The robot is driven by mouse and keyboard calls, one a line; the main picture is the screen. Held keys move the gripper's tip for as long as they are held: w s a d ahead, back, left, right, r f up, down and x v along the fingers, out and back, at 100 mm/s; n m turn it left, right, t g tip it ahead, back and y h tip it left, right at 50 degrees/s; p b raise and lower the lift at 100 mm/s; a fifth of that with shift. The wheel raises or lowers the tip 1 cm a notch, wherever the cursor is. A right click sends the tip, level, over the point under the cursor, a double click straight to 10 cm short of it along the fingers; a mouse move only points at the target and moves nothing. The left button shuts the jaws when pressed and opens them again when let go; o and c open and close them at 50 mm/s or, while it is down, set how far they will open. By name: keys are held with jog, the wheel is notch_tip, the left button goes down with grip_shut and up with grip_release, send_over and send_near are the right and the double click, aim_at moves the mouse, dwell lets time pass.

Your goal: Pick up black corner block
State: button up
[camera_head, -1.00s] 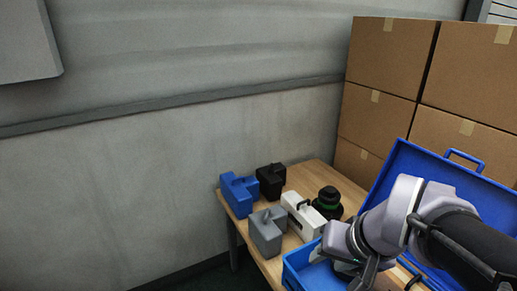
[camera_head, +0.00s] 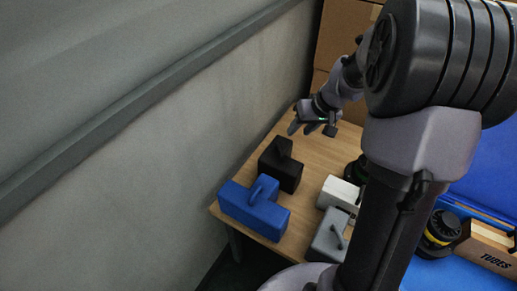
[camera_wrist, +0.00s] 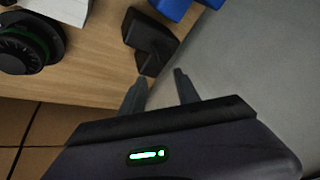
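The black corner block (camera_head: 281,168) stands on the wooden table near its wall-side edge, behind the blue block. In the wrist view the black corner block (camera_wrist: 151,40) lies just beyond the fingertips, near the table edge. My gripper (camera_head: 311,128) is open and empty, above the table and farther back than the block. In the wrist view its two fingers (camera_wrist: 158,76) are spread apart with nothing between them.
A blue block (camera_head: 254,210) stands directly in front of the black one. A grey block (camera_head: 328,240) and a white block (camera_head: 340,193) stand to the right. A round black part (camera_wrist: 28,42) is also near. The wall (camera_head: 190,130) runs close behind the table's left edge.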

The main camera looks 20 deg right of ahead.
jog(key=b, duration=0.4)
send_near(281, 151)
notch_tip(281, 151, down, 3)
jog(key=x, duration=0.2)
jog(key=b+x, duration=0.1)
jog(key=x, duration=0.1)
jog(key=w+b+x, duration=0.1)
jog(key=x, duration=0.1)
jog(key=shift+a+r, duration=0.1)
jog(key=shift+r, duration=0.35)
grip_shut()
